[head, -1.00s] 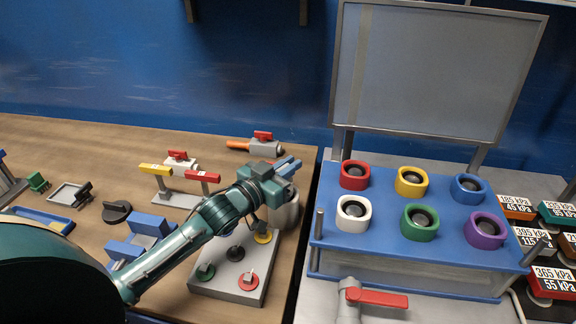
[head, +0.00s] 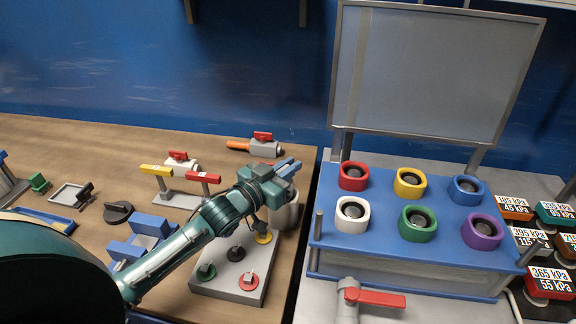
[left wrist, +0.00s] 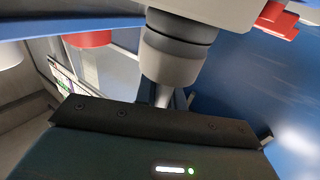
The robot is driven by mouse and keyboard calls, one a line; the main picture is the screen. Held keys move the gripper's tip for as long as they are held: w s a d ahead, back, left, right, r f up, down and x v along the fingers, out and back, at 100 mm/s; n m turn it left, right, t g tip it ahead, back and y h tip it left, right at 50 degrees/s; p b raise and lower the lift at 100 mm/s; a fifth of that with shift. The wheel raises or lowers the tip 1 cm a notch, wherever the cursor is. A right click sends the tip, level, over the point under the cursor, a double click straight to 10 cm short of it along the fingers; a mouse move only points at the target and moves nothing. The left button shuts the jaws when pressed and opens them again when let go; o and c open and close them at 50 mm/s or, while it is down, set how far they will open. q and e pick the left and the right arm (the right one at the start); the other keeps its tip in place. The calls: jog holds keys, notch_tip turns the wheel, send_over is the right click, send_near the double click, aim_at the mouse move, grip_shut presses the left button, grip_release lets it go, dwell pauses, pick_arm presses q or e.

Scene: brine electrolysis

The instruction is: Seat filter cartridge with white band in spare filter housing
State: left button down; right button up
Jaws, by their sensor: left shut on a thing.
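My left gripper (head: 287,168) is at the far end of my arm, above a grey cylinder (head: 286,213) that stands at the right edge of the wooden bench. This cylinder may be the spare filter housing; the gripper hides its top. In the left wrist view a light grey round piece (left wrist: 170,66) with a dark band above it sits just beyond my jaws. A narrow stem joins it to the jaws, so my left gripper is shut on it, apparently the filter cartridge. I cannot make out a white band for sure, nor how deep it sits. My right gripper is not in view.
A plate with coloured knobs (head: 224,284) lies under my arm. Red and yellow valve handles (head: 203,177) stand left of the gripper. To the right is a blue rack (head: 330,236) with several coloured rings. A red-handled valve (head: 375,298) stands in front of it.

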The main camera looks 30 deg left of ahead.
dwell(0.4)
pick_arm(q)
jog(key=c, duration=1.4)
grip_release()
jog(key=shift+s+f, duration=0.1)
jog(key=shift+f, duration=0.2)
jog(key=shift+f, duration=0.1)
jog(key=shift+d+r+p, duration=0.1)
jog(key=shift+r+p, duration=0.2)
jog(key=shift+p, duration=0.2)
jog(key=shift+f, duration=0.1)
jog(key=shift+r, duration=0.25)
jog(key=c, duration=0.7)
grip_shut()
jog(key=shift+r, duration=0.1)
